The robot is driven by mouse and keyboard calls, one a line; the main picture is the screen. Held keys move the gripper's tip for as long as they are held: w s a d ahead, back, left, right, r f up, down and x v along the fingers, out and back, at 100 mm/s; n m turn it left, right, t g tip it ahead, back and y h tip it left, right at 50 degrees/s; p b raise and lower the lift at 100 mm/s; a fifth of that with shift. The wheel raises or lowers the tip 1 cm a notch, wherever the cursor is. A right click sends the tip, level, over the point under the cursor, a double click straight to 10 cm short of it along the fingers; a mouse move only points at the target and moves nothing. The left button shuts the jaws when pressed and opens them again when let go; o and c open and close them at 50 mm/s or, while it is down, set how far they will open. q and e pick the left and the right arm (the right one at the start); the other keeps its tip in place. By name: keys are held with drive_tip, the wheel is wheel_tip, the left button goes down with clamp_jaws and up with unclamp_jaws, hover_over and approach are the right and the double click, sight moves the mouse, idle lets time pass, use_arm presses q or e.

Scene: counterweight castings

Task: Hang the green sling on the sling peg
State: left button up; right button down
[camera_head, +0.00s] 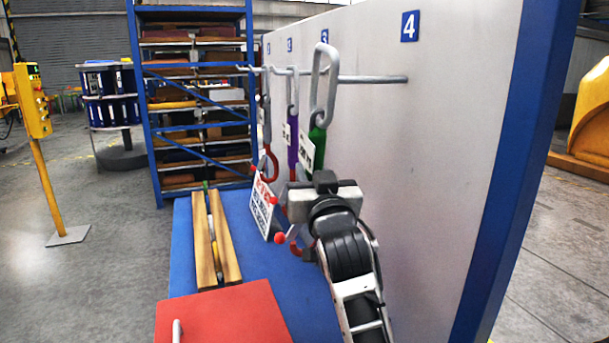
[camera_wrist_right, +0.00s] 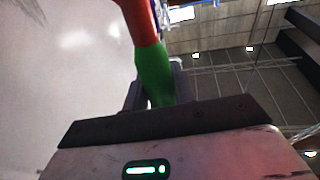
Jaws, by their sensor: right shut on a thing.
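The green sling (camera_head: 318,150) hangs upright with a long grey metal link (camera_head: 323,75) at its top. My right gripper (camera_head: 325,183) is shut on the sling below its green part in the head view. The right wrist view shows the green band (camera_wrist_right: 155,75) between the fingers, with a red part beyond it. A grey peg (camera_head: 375,79) sticks out of the white panel below the number 4 sign. My left gripper is out of view.
A purple sling (camera_head: 292,145) and a sling with a red hook (camera_head: 268,165) hang close on the left. A white sign (camera_head: 262,208) stands beside my gripper. Wooden beams (camera_head: 205,240) and a red box (camera_head: 225,315) lie on the blue surface (camera_head: 257,275). A loaded rack stands behind.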

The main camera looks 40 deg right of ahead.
use_arm(q)
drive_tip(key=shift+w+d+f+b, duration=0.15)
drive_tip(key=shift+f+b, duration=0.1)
drive_tip(key=shift+b, duration=0.5)
use_arm(e)
drive_tip(key=d, duration=0.1)
drive_tip(key=s+d+f, duration=0.1)
drive_tip(key=d, duration=0.1)
drive_tip(key=d+f, duration=0.1)
drive_tip(key=d, duration=0.1)
drive_tip(key=shift+s, duration=0.35)
drive_tip(key=shift+f, duration=0.1)
idle(0.4)
drive_tip(key=c, duration=1.1)
unclamp_jaws()
drive_tip(key=shift+o, duration=0.2)
drive_tip(key=shift+f, duration=0.1)
